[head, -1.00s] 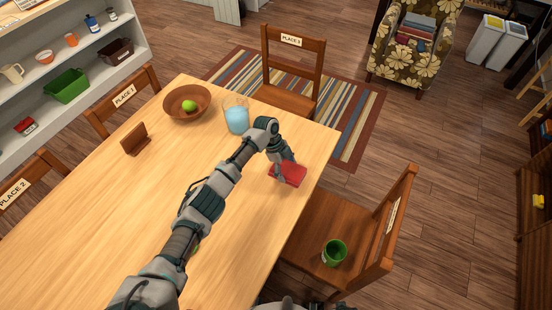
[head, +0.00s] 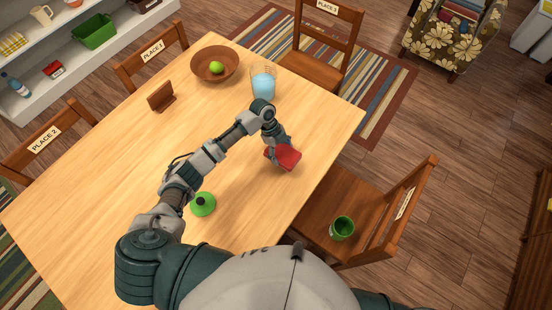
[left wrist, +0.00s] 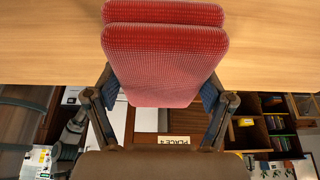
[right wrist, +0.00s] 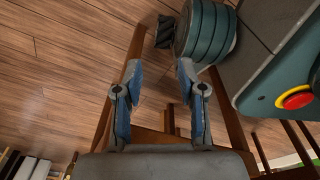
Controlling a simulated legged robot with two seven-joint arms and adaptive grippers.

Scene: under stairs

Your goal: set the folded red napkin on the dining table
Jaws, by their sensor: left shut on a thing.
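The folded red napkin (head: 288,159) is in my left gripper (head: 275,147), near the right edge of the dining table (head: 120,195). In the left wrist view the napkin (left wrist: 165,55) shows as two thick red layers between the two fingers, with the wooden tabletop behind it. I cannot tell whether the napkin touches the tabletop or hangs just above it. My right gripper (right wrist: 158,68) shows only in the right wrist view; its fingers are apart with nothing between them, over the floor and chair parts.
On the table are a blue-filled glass pitcher (head: 263,85), a wooden bowl (head: 215,76) with a green fruit, a brown stand (head: 161,97) and a green round thing (head: 203,205). A chair (head: 340,190) with a green cup (head: 342,228) stands right. The table's left part is clear.

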